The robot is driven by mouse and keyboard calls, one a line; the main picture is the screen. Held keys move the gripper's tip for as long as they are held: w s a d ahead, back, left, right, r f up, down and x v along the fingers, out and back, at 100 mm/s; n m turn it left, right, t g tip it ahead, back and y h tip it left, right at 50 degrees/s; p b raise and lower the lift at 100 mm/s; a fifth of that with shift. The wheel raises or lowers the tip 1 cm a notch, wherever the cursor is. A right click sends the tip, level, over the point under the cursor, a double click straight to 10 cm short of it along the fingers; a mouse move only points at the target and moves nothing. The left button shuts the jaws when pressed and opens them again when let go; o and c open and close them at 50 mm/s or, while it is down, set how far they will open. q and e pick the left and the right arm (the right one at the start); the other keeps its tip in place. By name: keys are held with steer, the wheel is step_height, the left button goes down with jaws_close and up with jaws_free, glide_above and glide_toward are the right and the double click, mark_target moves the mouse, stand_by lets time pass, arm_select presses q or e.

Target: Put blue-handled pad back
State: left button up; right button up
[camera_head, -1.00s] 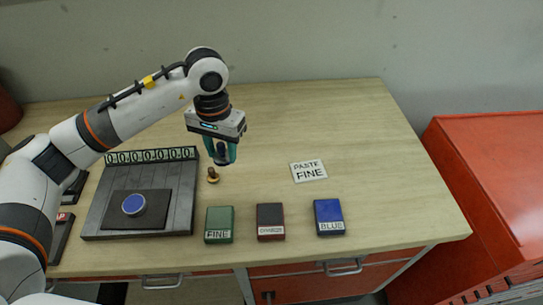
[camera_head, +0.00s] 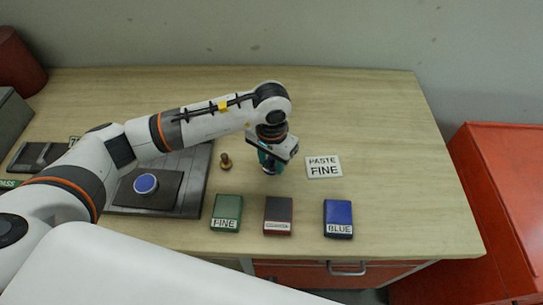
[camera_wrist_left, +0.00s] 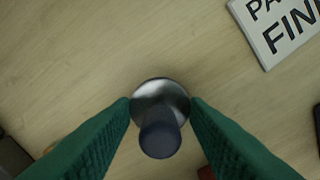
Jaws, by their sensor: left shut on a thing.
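My left gripper (camera_head: 270,168) is shut on the blue-handled pad (camera_wrist_left: 160,115). In the left wrist view, its dark blue round handle and shiny metal disc sit between the green fingertips. In the head view the gripper mostly hides the pad. The gripper points down over bare wood, left of the white PASTE FINE card (camera_head: 323,167) and right of a small brass-coloured piece (camera_head: 225,162). I cannot tell whether the pad touches the table. My right gripper is not in view.
A green FINE block (camera_head: 226,212), a dark red block (camera_head: 278,215) and a blue BLUE block (camera_head: 338,218) line the front. A dark plate with a blue disc (camera_head: 145,184) lies left, partly behind my arm. The table (camera_head: 400,130) is clear to the right and back.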

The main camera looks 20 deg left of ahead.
arm_select(q)
steer(key=shift+f, duration=0.15)
steer(key=shift+s, duration=0.1)
steer(key=shift+f+b, duration=0.15)
steer(key=shift+b, duration=0.15)
steer(key=o, duration=0.9)
